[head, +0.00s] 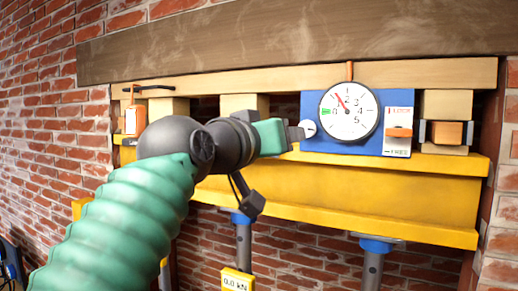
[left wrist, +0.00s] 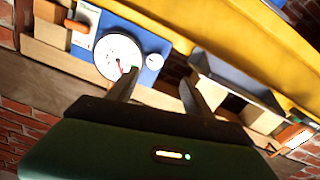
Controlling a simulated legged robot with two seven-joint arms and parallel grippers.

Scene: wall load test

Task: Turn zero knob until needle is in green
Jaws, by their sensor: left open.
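The round white gauge (head: 362,121) has numbers and a red needle, on a blue plate (head: 311,104). The needle points up and left near the 1, above the green mark (head: 326,112) at the dial's left. The small white zero knob (head: 308,129) is left of the dial. My left gripper (head: 298,133) is just left of the knob in the head view. The left wrist view shows its two fingers apart (left wrist: 157,80) with nothing between them, and the knob (left wrist: 155,61) beyond the gap between the tips. Contact cannot be told. My right gripper is in neither view.
A lock/free panel with an orange slider (head: 399,132) is right of the dial. A yellow beam (head: 390,190) runs below on grey props (head: 373,268). A wooden beam (head: 290,42) lies above. An orange-and-white tag (head: 134,119) hangs at left.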

